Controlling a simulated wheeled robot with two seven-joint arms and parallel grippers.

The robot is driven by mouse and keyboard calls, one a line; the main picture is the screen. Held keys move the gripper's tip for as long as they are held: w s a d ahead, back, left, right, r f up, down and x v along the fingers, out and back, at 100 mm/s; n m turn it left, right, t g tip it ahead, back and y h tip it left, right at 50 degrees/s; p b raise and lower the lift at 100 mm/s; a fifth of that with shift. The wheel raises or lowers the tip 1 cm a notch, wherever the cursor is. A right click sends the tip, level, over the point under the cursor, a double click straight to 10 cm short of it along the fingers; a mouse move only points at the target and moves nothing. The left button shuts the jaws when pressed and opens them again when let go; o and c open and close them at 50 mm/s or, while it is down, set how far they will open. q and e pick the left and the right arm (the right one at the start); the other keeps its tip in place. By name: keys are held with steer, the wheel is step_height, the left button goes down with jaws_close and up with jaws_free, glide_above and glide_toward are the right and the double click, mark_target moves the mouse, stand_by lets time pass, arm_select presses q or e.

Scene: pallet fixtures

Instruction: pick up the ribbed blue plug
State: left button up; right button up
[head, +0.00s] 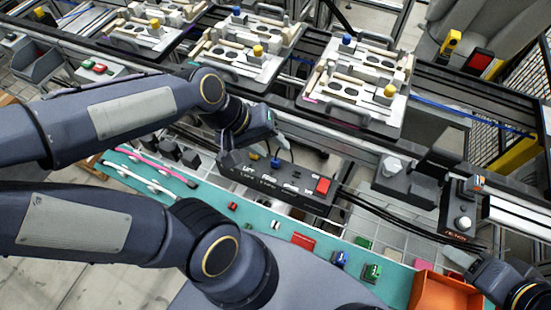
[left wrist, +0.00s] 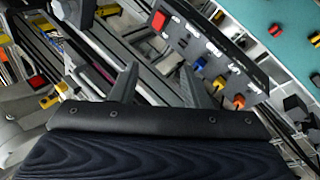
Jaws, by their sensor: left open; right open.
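Several blue pieces show, and I cannot make out ribs on any of them. A small blue plug-like piece (head: 275,162) sits on the black control box (head: 325,200), just below my left gripper (head: 265,139). It also shows in the left wrist view (left wrist: 200,64), right of the fingers. A blue-and-white piece (head: 341,258) lies on the teal mat beside a green one. A blue knob (head: 347,39) stands on the right pallet fixture. My left gripper's fingers (left wrist: 158,82) are apart with nothing between them. My right gripper (head: 484,266) is open at the lower right, by the orange bin.
The control box has a red button (head: 323,186) and cables running right. The teal mat (head: 255,215) holds several small coloured parts. An orange bin (head: 438,290) stands at the lower right. Pallet fixtures (head: 355,85) line the conveyor behind. My left arm crosses the view's left side.

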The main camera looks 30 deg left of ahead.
arm_select(q)
steer(key=w+f+n+g+y+p, duration=0.1)
steer(key=w+f+n+g+p, duration=0.15)
steer(key=w+f+n, duration=0.35)
steer(key=n+g+y+p, duration=0.2)
steer(key=n+y+p, duration=0.15)
steer(key=n, duration=0.35)
glide_above(275, 160)
steer(key=shift+t, duration=0.25)
step_height(275, 160, down, 7)
steer(key=shift+s+a+r, duration=0.1)
steer(key=shift+a+f, duration=0.1)
steer(key=shift+f, duration=0.2)
steer(key=f, duration=0.7)
steer(key=shift+d+f, duration=0.2)
steer(key=shift+d, duration=0.05)
jaws_close()
